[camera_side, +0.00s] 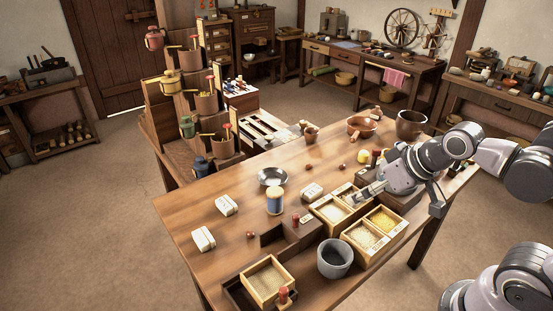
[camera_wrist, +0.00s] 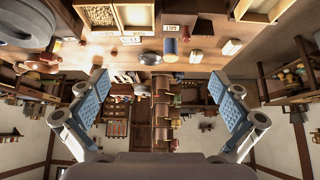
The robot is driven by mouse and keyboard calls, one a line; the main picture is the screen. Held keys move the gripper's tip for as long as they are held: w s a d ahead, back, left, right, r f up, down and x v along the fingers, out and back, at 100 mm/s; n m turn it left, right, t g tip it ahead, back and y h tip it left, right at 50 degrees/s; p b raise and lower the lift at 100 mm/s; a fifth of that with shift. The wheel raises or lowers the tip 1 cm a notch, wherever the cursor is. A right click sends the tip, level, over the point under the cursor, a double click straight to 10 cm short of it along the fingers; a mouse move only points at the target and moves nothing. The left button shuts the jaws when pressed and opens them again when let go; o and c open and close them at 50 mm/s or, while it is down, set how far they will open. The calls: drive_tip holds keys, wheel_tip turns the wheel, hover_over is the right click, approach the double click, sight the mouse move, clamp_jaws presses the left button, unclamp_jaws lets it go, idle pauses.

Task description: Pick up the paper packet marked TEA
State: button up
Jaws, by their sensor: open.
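Three small white paper packets lie on the wooden table in the side view: one at the left front (camera_side: 203,239), one just behind it (camera_side: 226,205), and one near the middle (camera_side: 313,191). Their markings are too small to read, so I cannot tell which says TEA. The wrist view shows two pale packets at its upper right, one larger (camera_wrist: 231,47) and one smaller (camera_wrist: 196,57). My gripper (camera_side: 363,194) is above the grain boxes, right of the middle packet. In the wrist view its blue-padded fingers (camera_wrist: 162,95) are wide apart with nothing held between them.
Wooden grain boxes (camera_side: 361,235), a grey pot (camera_side: 335,258) and a blue-and-cream jar (camera_side: 274,201) stand around the packets. A metal bowl (camera_side: 272,177) is behind the jar. A stepped stand (camera_side: 190,115) with mills rises beyond the table. The table's left part is mostly clear.

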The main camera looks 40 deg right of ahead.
drive_tip(key=c, duration=0.6)
drive_tip(key=shift+w, duration=0.1)
